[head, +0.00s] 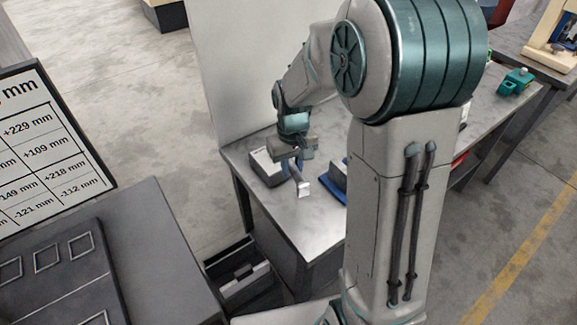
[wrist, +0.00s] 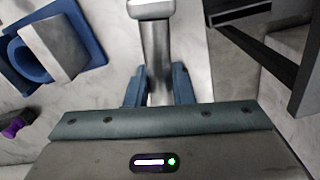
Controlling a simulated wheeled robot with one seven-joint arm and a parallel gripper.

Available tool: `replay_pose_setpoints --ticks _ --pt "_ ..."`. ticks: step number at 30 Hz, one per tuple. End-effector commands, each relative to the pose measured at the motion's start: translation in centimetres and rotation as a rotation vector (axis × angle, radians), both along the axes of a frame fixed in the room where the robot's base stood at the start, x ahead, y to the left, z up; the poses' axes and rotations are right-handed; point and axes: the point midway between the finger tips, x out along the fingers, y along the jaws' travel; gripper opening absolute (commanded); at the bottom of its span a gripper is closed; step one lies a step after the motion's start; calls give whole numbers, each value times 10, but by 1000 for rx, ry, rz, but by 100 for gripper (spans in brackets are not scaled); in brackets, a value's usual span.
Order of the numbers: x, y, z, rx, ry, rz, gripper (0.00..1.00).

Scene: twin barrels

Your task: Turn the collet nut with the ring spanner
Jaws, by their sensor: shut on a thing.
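My gripper (wrist: 159,85) is shut on a grey metal bar, which looks like the handle of the ring spanner (wrist: 155,50). The bar runs away from between the two blue fingers and ends in a pale, blocky head at the top edge of the wrist view, partly cut off. In the head view my gripper (head: 298,170) is low over the near left part of the metal table, and the spanner's pale end (head: 304,189) shows below it. I cannot make out the collet nut for certain in either view.
A grey box (head: 262,168) stands left of my gripper on the table (head: 315,232). A blue holder with a grey block (wrist: 88,22) lies to the left in the wrist view, with a small purple part (wrist: 14,127) below it. A dark open bin (head: 228,292) stands below the table.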

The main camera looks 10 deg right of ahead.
Motion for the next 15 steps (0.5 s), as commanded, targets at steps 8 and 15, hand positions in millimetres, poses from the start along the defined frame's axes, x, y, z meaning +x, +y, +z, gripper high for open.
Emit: replay_pose_setpoints --ticks 8,15 --pt "1 -3 1 -1 -1 21 0" --pt "5 -16 1 0 0 132 0"
